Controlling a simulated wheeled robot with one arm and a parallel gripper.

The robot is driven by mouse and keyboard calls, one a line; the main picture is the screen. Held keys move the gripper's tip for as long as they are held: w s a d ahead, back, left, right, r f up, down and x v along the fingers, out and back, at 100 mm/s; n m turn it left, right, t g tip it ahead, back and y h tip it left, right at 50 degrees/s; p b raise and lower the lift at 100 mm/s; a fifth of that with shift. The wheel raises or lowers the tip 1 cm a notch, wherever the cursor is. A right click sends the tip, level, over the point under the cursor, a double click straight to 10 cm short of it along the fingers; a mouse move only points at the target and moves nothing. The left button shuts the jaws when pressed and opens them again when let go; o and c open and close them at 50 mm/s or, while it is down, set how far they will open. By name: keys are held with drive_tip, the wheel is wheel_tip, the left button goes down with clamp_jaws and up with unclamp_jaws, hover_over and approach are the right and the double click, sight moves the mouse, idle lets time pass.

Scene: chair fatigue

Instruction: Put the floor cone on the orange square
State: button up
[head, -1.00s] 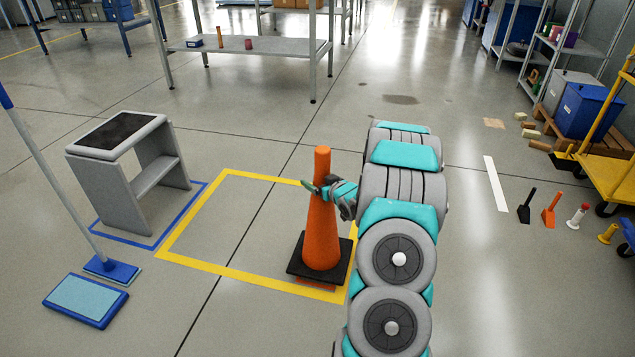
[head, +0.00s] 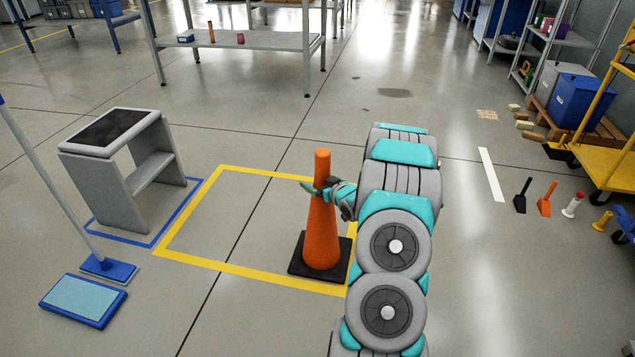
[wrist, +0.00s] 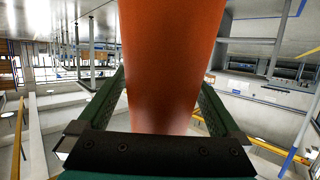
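The floor cone (head: 321,230) is orange with a square black base and stands upright. Its base is at the right front corner of the yellow floor outline, by the front line. My gripper (head: 322,188) is at the cone's upper part, with a green fingertip showing past its left side. In the wrist view the cone (wrist: 168,60) fills the middle between my two green fingers, which close against its sides.
The yellow outline (head: 195,262) is otherwise bare. A metal table (head: 270,42) is behind. Small tools, a white strip (head: 491,174) and a yellow cart (head: 605,160) are at right.

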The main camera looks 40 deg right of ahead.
drive_tip(key=shift+r, duration=0.1)
drive_tip(key=d+v, duration=0.1)
drive_tip(key=v, duration=1.1)
drive_tip(key=s+a+r+g+h, duration=0.1)
drive_tip(key=s+a+r+g, duration=0.25)
drive_tip(key=a, duration=0.25)
drive_tip(key=s+a+r+g+h, duration=0.2)
drive_tip(key=a+r+g, duration=0.2)
drive_tip(key=a+g, duration=0.15)
drive_tip(key=s+a+r+g+y, duration=0.2)
drive_tip(key=s+a+r+g, duration=0.1)
drive_tip(key=s+a, duration=1)
drive_tip(key=s+a+r+n+g+y, duration=0.1)
drive_tip(key=s+a+r+g, duration=0.3)
drive_tip(key=s+a, duration=0.9)
drive_tip(key=s+y, duration=0.1)
drive_tip(key=s, duration=0.2)
drive_tip(key=shift+r, duration=0.1)
wheel_tip(320, 180, up, 3)
drive_tip(key=p, duration=0.3)
